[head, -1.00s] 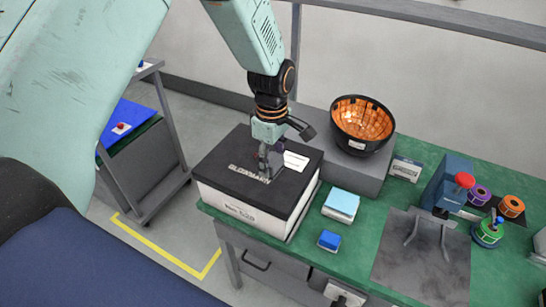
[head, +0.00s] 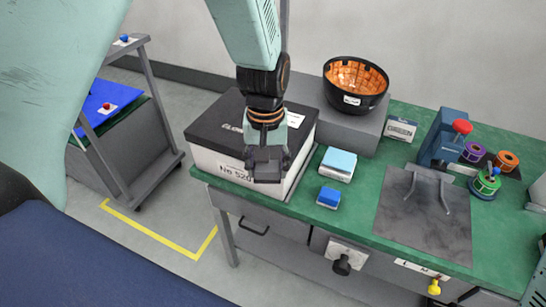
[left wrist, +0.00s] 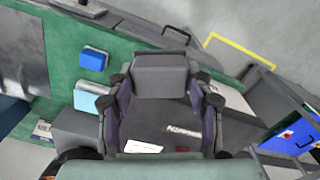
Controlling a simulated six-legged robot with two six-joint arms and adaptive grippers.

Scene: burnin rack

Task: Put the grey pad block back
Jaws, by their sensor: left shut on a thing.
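The grey pad block (head: 267,172) is between the fingers of my left gripper (head: 266,160), in front of the large box in the head view. In the left wrist view the block (left wrist: 160,75) shows as a plain grey piece, with the fingers of my left gripper (left wrist: 160,92) shut on its two sides. The block looks clear of the bench, at the box's front side. Its underside is hidden. My right gripper is not in view.
A white box with a black lid (head: 215,122) stands at the bench's left end. Beside it are a light-blue pad (head: 339,162) and a blue block (head: 328,197). Green bench top is free between.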

